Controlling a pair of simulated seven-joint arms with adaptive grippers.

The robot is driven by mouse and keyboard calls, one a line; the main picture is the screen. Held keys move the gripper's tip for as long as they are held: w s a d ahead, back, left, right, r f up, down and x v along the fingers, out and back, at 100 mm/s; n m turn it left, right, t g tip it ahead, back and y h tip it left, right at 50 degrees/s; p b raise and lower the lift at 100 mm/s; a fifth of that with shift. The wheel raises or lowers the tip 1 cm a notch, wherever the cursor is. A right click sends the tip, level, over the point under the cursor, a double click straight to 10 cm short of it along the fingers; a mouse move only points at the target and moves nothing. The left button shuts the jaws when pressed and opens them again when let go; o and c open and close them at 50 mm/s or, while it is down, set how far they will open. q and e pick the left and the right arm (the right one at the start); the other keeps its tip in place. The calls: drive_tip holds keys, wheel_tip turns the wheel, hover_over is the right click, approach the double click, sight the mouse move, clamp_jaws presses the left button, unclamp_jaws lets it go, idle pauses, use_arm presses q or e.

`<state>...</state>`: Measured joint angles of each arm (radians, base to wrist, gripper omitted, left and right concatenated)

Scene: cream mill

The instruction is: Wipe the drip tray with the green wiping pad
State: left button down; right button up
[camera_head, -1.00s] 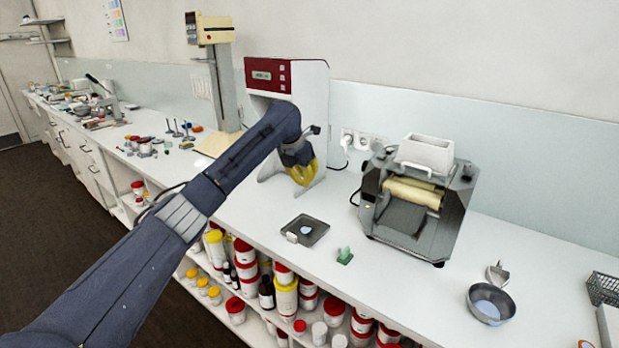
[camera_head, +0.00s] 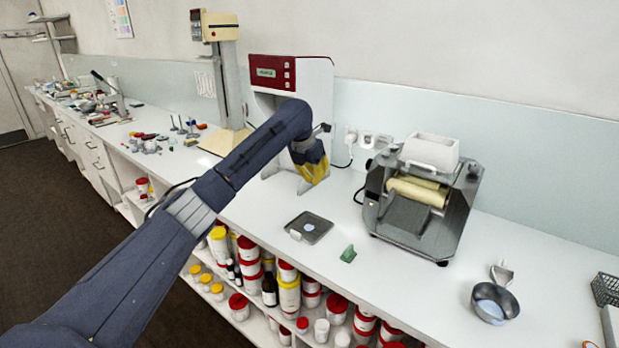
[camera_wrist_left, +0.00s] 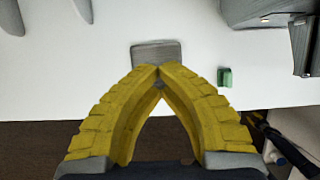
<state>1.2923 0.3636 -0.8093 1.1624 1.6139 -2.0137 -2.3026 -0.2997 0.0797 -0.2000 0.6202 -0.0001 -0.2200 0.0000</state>
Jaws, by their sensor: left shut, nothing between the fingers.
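The drip tray (camera_head: 318,237) is a small dark grey square tray flat on the white counter, with a pale patch in its middle and a whitish piece at its left corner. The green wiping pad (camera_head: 348,254) stands on the counter just right of the tray; it also shows in the left wrist view (camera_wrist_left: 225,77). My left gripper (camera_head: 315,182) has yellow fingers, is above the counter behind the tray, and touches neither. In the left wrist view its fingertips (camera_wrist_left: 159,70) meet, empty, and cover part of the tray's near edge (camera_wrist_left: 155,45). My right gripper is not in view.
A roller mill (camera_head: 420,205) with a white hopper stands right of the pad. A red-and-white machine (camera_head: 318,90) stands behind my gripper. A metal bowl (camera_head: 493,303) and a scoop (camera_head: 502,273) lie further right. The counter around the pad is clear.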

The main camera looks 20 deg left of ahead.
use_arm(q)
drive_tip(key=shift+a, duration=2.45)
wheel_tip(320, 180, up, 12)
drive_tip(key=shift+s, duration=0.2)
